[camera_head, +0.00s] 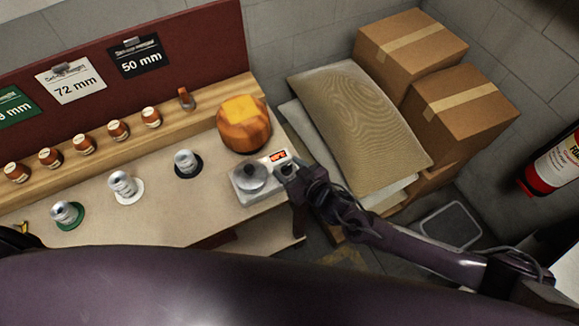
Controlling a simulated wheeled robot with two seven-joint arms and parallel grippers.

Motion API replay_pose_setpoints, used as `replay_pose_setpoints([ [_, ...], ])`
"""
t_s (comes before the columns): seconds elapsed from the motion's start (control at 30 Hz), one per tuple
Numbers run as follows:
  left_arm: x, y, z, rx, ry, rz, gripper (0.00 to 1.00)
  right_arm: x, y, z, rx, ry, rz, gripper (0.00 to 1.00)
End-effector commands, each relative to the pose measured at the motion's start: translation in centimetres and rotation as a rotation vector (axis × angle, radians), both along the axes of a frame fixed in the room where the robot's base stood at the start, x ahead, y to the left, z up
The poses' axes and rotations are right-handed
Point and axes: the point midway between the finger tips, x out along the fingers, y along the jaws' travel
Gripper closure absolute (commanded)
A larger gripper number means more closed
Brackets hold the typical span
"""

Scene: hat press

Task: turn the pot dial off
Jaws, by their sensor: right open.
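A small grey metal pot (249,176) with a lid sits on a white heater unit (262,197) at the right end of the workbench. The unit has a lit red display (278,156) on its right part. My right gripper (285,172) is open, right at the unit's right end just below the display. I cannot make out the dial; the gripper covers that part of the unit. I cannot tell whether the fingers touch it.
A wooden hat block (243,124) stands close behind the pot. Metal weights on green, white and black discs (187,164) line the bench (150,215). Small orange jars (117,130) stand on the back ledge. Boxes (460,110) and sacks (360,125) are stacked at right.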

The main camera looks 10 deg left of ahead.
Motion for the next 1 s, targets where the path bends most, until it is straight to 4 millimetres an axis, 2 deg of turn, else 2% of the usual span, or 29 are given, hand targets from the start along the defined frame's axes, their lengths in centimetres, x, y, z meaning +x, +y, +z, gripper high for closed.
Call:
replay_pose_setpoints([
  [0.27, 0.04, -0.04, 0.02, 0.0, 0.0, 0.0, 0.64, 0.12, 0.12, -0.04, 0.001, -0.001, 0.0, 0.47],
  [0.6, 0.05, -0.04, 0.02, 0.0, -0.001, 0.0, 0.64, 0.11, 0.1, -0.04, 0.0, 0.0, 0.0, 0.9],
  [1.0, 0.05, -0.04, -0.93, 0.0, -0.001, 0.0, 0.64, 0.32, -0.13, -0.26, -0.001, -0.001, 0.072, 0.92],
])
